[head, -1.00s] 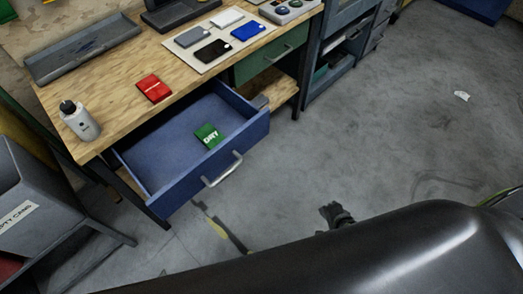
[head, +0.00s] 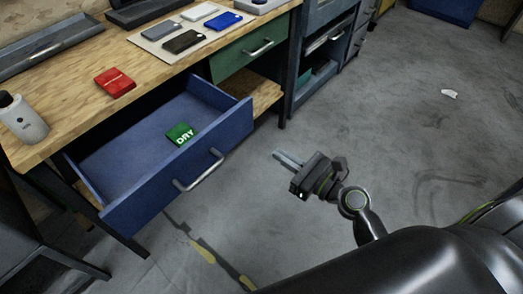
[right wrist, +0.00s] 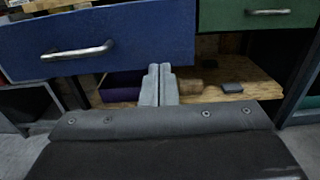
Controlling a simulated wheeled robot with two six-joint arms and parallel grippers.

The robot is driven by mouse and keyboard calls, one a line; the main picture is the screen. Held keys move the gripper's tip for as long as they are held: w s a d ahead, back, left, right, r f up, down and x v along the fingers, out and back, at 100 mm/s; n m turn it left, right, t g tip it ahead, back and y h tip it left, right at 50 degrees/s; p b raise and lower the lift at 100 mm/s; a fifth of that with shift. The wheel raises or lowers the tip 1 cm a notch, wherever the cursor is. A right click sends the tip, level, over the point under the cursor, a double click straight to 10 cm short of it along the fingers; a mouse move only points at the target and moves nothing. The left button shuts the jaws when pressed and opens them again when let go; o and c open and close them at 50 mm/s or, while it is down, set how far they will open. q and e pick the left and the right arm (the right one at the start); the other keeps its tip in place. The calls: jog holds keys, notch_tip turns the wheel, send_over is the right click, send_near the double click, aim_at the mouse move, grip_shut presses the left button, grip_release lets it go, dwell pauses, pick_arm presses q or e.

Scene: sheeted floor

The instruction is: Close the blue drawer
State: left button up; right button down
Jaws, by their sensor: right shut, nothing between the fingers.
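The blue drawer (head: 183,175) stands pulled out of the wooden workbench in the head view, with a silver bar handle (head: 199,171) on its front. A green packet marked "DRY" (head: 181,134) lies inside it. My right gripper (head: 284,158) is shut and empty, over the floor to the right of the drawer front and apart from it. In the right wrist view the shut fingers (right wrist: 160,72) show below the right part of the blue drawer front (right wrist: 130,38); its handle (right wrist: 78,51) is to their left. My left gripper is not in view.
A closed green drawer (head: 243,54) is beside the blue one, above a low wooden shelf (head: 258,96). On the bench are a red packet (head: 115,82), a bottle (head: 22,118) and a mat with several small cases. A dark cabinet (head: 318,62) stands right. Floor is open at right.

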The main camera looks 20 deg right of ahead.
aim_at(238, 128)
jog(key=x, duration=1.1)
jog(key=shift+w+a, duration=0.1)
jog(key=shift+w, duration=0.05)
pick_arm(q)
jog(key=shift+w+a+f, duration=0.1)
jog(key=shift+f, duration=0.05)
pick_arm(e)
jog(key=shift+w+a, duration=0.25)
jog(key=shift+w, duration=0.2)
